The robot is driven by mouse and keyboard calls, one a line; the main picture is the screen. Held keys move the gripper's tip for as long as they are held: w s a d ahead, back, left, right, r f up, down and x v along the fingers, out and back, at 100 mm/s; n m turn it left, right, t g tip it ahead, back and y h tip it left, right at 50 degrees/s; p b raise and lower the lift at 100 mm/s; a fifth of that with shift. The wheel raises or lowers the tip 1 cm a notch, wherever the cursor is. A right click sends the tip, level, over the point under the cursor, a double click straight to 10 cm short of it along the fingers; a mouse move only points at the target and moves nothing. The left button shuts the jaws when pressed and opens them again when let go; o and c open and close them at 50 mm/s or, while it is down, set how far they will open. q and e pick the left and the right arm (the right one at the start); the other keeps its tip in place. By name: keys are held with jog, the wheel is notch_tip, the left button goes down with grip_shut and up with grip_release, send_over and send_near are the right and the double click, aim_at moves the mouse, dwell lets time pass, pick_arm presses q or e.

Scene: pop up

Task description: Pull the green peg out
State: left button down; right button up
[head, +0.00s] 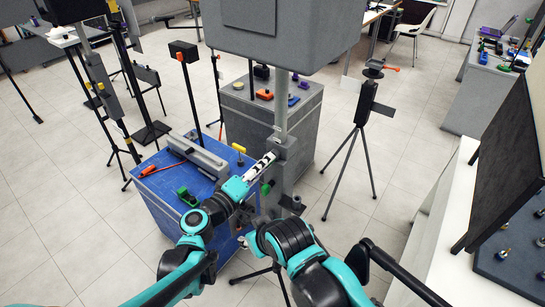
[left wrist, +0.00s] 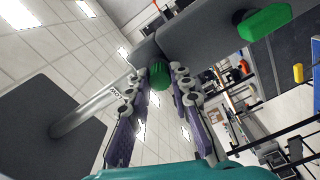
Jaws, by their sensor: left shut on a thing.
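The green peg (left wrist: 159,75) shows in the left wrist view as a round ribbed green end on the grey stand. My left gripper (left wrist: 158,80) has one finger on each side of it and is shut on it. In the head view my left gripper (head: 268,160) reaches up to the grey stand (head: 293,158) below the post, and its fingers hide the peg there. A second green piece (left wrist: 265,22) sticks out of the stand lower down; it also shows in the head view (head: 265,188).
A blue-topped box (head: 165,185) with a red-handled tool and a green part stands left of the stand. A grey cabinet (head: 240,105) is behind it. A tripod (head: 352,140) stands to the right. A large grey block (head: 285,25) hangs above on the post.

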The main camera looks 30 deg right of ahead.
pick_arm(q)
jog(key=v, duration=0.7)
dwell(0.5)
jog(key=shift+a, duration=0.1)
